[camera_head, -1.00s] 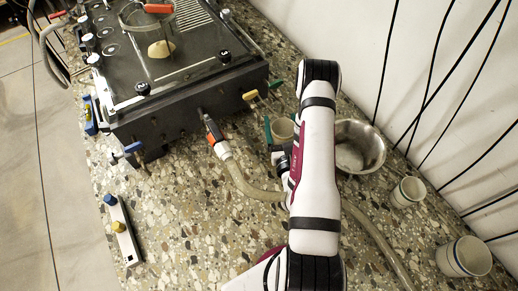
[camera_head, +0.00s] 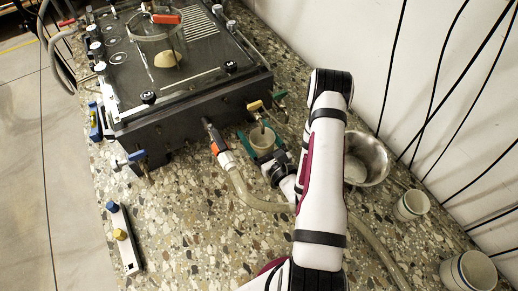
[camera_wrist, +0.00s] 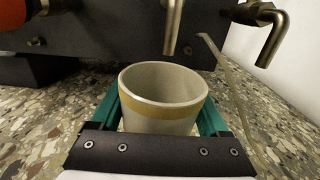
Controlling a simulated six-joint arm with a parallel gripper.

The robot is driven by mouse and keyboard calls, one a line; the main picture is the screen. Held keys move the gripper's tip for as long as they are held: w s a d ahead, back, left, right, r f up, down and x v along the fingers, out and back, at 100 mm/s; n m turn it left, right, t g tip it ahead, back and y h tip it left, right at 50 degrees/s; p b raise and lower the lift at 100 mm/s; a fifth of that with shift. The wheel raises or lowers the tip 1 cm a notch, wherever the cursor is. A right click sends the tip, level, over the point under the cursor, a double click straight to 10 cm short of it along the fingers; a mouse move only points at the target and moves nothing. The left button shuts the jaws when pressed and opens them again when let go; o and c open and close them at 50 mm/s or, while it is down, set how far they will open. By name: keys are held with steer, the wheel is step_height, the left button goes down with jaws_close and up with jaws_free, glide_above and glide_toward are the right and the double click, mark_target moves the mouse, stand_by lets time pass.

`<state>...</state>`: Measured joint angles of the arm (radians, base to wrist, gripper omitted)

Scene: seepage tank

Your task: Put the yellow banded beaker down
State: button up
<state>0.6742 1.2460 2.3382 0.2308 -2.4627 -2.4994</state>
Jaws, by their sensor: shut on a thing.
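The yellow banded beaker (camera_wrist: 163,97) is a whitish cup with a yellow band below its rim. It stands upright between the green fingers of my gripper (camera_wrist: 160,118) in the wrist view. The fingers are shut on it from both sides. The wrist view shows a bent metal spout (camera_wrist: 172,28) just behind and above the rim. The beaker's base is hidden by my gripper, so I cannot tell whether it touches the counter.
An orange-ended hose (camera_head: 217,142) runs close to the left of my gripper. A metal bowl (camera_head: 366,160) stands right of my arm. Two banded beakers, one smaller (camera_head: 411,206) and one larger (camera_head: 467,272), stand at the right.

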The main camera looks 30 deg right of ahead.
mark_target(257, 144)
steer(key=shift+f, duration=2)
steer(key=shift+f, duration=0.1)
steer(key=o, duration=1.2)
steer(key=s, duration=0.6)
steer(key=shift+s+d, duration=0.1)
steer(key=shift+s, duration=0.65)
